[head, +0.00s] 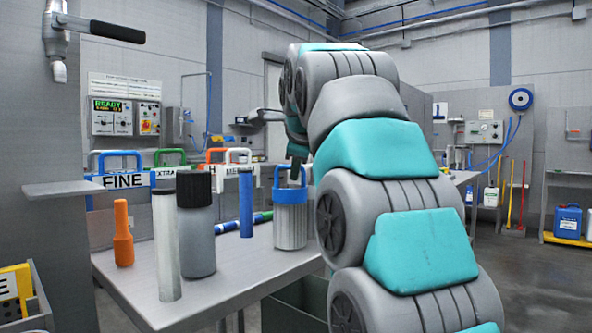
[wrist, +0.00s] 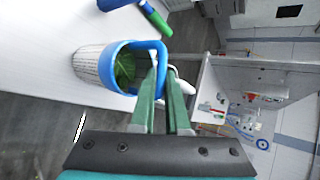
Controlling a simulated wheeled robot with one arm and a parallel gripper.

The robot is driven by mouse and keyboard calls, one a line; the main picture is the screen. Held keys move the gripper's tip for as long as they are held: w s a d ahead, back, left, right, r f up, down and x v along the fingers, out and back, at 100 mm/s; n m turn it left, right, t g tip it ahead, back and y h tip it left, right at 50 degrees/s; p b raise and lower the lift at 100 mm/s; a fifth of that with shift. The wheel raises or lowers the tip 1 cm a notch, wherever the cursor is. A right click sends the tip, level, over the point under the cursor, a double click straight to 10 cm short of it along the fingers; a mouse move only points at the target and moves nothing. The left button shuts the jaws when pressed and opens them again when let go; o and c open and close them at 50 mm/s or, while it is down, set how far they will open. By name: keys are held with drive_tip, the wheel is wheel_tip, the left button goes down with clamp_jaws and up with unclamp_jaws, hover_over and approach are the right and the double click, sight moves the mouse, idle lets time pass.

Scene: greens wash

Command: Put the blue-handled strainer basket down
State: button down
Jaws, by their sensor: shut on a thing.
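The blue-handled strainer basket (head: 290,226) is upright at the right side of the grey table (head: 232,290). It has a pale ribbed body, a blue rim and a blue loop handle. In the wrist view the basket (wrist: 92,66) shows green leaves inside. My gripper (head: 296,165) is above the basket and shut on its handle. In the wrist view the green fingers of my gripper (wrist: 158,72) close over the handle. I cannot tell whether the basket's base touches the table top.
A grey bottle with a black cap (head: 196,232), a pale cylinder (head: 166,250), an orange tool (head: 123,235) and a blue cylinder (head: 246,205) stand left of the basket. A green-and-blue rod (head: 240,225) lies behind. The table's front is clear.

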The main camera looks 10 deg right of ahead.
drive_tip(key=shift+f, duration=0.1)
drive_tip(key=shift+f, duration=0.15)
drive_tip(key=c, duration=0.9)
unclamp_jaws()
drive_tip(key=shift+s+r, duration=0.15)
drive_tip(key=shift+r, duration=0.2)
drive_tip(key=p+v, duration=0.1)
drive_tip(key=v, duration=1)
drive_tip(key=shift+s+r, duration=0.2)
drive_tip(key=shift+f, duration=0.1)
